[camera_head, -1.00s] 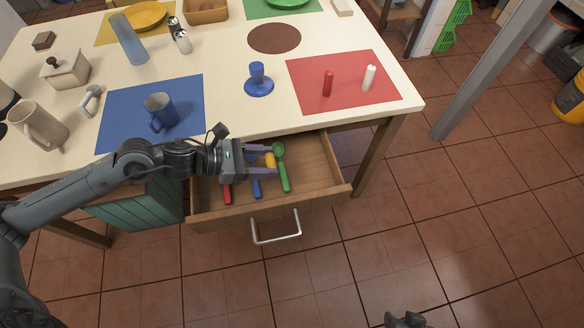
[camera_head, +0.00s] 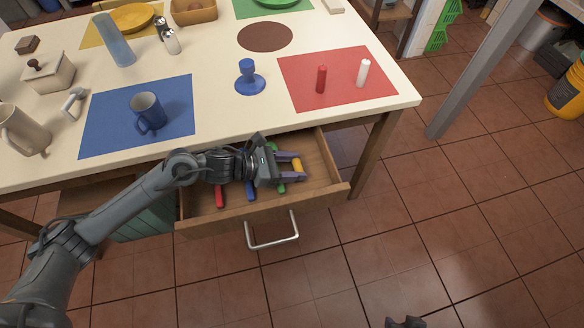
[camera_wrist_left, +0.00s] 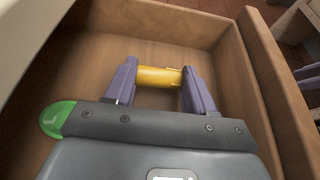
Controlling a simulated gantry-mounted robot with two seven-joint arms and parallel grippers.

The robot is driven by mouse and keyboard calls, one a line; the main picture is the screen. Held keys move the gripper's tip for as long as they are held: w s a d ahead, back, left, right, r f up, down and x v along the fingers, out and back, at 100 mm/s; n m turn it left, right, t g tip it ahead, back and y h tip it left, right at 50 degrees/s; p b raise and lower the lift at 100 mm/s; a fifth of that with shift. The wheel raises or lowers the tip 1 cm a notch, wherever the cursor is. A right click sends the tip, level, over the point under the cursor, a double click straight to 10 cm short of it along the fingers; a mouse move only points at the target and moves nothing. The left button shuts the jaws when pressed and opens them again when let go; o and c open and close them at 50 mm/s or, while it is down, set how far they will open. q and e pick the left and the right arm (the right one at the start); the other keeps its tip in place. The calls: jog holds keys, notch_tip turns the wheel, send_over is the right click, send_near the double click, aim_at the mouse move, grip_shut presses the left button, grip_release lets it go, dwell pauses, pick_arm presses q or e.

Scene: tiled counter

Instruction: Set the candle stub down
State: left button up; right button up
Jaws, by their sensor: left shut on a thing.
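The candle stub (camera_head: 297,164) is a short yellow cylinder. My left gripper (camera_head: 299,168) is shut on it, inside the right part of the open drawer (camera_head: 325,203). In the left wrist view the yellow stub (camera_wrist_left: 158,76) lies crosswise between the two purple fingers of my left gripper (camera_wrist_left: 157,84), with the bare wooden drawer floor behind it. I cannot tell whether the stub touches the floor.
A red (camera_head: 219,195), a blue (camera_head: 250,190) and a green utensil (camera_head: 282,187) lie in the drawer left of the stub, partly hidden by my left gripper. On the counter above are a red mat (camera_head: 300,105) with red and white candles and a blue candle holder (camera_head: 249,85).

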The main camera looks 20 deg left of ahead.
pick_arm(q)
jog(key=shift+f, duration=0.35)
jog(key=shift+f+b, duration=0.2)
jog(key=shift+b, duration=0.1)
jog(key=o, duration=1)
jog(key=shift+r, duration=0.15)
